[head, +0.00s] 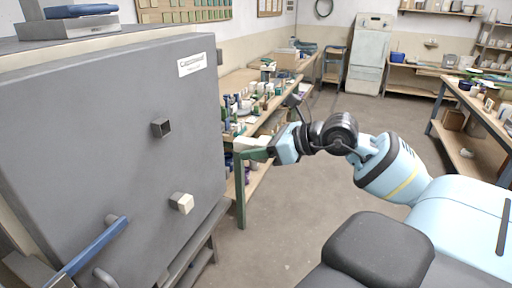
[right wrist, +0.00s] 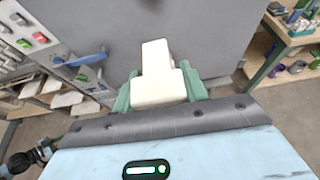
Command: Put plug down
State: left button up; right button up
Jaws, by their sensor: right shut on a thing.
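A white plug (right wrist: 158,88) with a wide block and a narrower end is held between the green fingers of my right gripper (right wrist: 158,98). In the head view the right gripper (head: 254,150) is stretched out to the right of the grey kiln door, and the plug (head: 243,143) shows pale at its fingertips, apart from the door. The kiln door (head: 100,110) has an open square hole (head: 162,128) in its upper part. Another pale plug (head: 181,203) sits lower on the door. My left gripper is not in view.
A blue-handled latch (head: 92,247) sticks out at the lower left of the door. A long wooden bench (head: 236,80) with many small jars stands behind the gripper. The concrete floor (head: 290,225) in the middle is clear.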

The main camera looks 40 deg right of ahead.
jog(key=shift+f, duration=0.1)
jog(key=s+a+f+n+g+y, duration=0.2)
jog(key=a+f+n, duration=0.1)
jog(key=a+f, duration=0.5)
jog(key=s+a+f+n+g+y, duration=0.2)
jog(key=a+f+y, duration=0.1)
jog(key=a+f, duration=0.6)
jog(key=shift+f+n, duration=0.4)
jog(key=shift+f, duration=0.55)
